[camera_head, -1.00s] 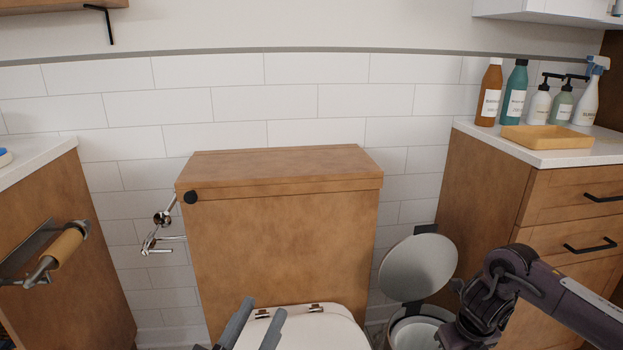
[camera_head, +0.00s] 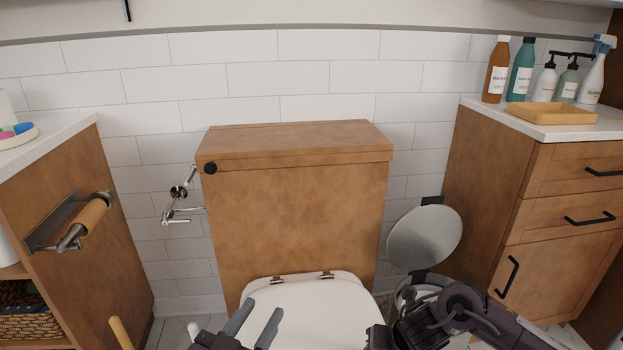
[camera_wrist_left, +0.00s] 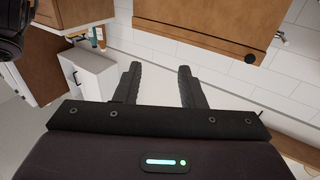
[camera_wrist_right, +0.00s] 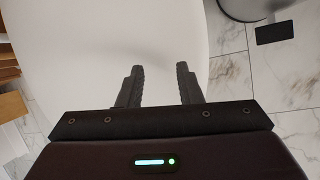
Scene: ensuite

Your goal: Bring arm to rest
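My left gripper (camera_head: 254,327) is at the bottom of the head view, in front of the closed white toilet lid (camera_head: 310,305). Its two fingers are apart with nothing between them, and the left wrist view shows the same empty gap (camera_wrist_left: 157,88). My right arm comes in at the lower right of the head view, its wrist near the right side of the toilet. The right wrist view shows the right gripper (camera_wrist_right: 158,88) open and empty over a smooth white surface, which appears to be the toilet. The right fingertips are hidden in the head view.
A wooden tank box (camera_head: 300,215) stands behind the toilet. An open-lidded bin (camera_head: 424,238) is to its right. A right cabinet (camera_head: 490,190) holds bottles and a yellow tray (camera_head: 550,113). A left cabinet (camera_head: 75,190) carries a paper roll holder (camera_head: 85,222).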

